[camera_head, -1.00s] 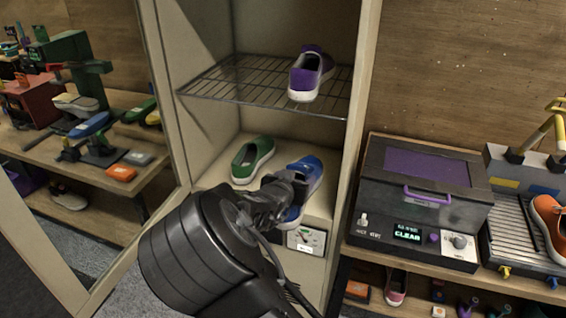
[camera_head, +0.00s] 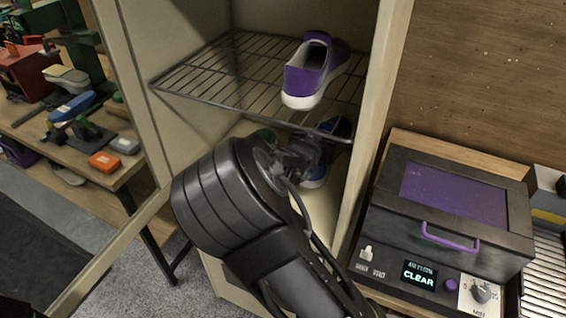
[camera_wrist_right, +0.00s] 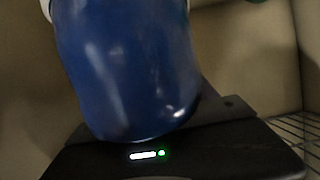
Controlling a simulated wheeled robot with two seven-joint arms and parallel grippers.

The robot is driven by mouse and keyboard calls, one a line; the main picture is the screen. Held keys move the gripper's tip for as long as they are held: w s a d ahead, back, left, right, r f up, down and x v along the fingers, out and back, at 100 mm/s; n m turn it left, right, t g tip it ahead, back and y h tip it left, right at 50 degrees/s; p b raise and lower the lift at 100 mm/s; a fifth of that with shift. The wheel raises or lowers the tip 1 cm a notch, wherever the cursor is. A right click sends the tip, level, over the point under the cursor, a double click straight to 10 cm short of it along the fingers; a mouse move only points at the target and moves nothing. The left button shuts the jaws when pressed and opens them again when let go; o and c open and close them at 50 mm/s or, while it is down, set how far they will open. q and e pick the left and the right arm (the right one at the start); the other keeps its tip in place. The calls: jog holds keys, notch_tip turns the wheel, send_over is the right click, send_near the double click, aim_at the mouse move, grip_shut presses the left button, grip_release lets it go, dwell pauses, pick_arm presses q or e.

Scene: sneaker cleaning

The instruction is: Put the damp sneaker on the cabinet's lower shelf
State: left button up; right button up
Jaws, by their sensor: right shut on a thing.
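The blue sneaker (camera_head: 316,180) is inside the cabinet, below the wire rack (camera_head: 215,75). My right gripper (camera_head: 312,152) is shut on it and hides much of it in the head view. In the right wrist view the sneaker's smooth blue side (camera_wrist_right: 130,70) fills the upper middle, close to the gripper body. I cannot tell whether its sole touches the cabinet floor (camera_head: 325,215). A purple sneaker (camera_head: 306,78) with a white sole stands on the wire rack above. My left gripper is not in view.
A green sneaker (camera_head: 265,134) is mostly hidden behind my right arm. The rack's front edge runs just above my right gripper. The cabinet's right post (camera_head: 378,110) stands close beside it. A dark machine (camera_head: 445,215) with a purple lid sits on the bench at right.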

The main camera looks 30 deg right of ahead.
aim_at(306, 181)
jog(key=shift+r, duration=0.1)
jog(key=shift+f+b, duration=0.55)
jog(key=shift+f, duration=2.6)
jog(key=shift+f, duration=0.1)
jog(key=shift+f, duration=1.85)
jog(key=o, duration=1.8)
jog(key=shift+s, duration=0.1)
jog(key=shift+a, duration=0.15)
jog(key=p+v, duration=0.1)
jog(key=v, duration=1)
jog(key=shift+s+a+r, duration=0.15)
jog(key=shift+s+a, duration=0.15)
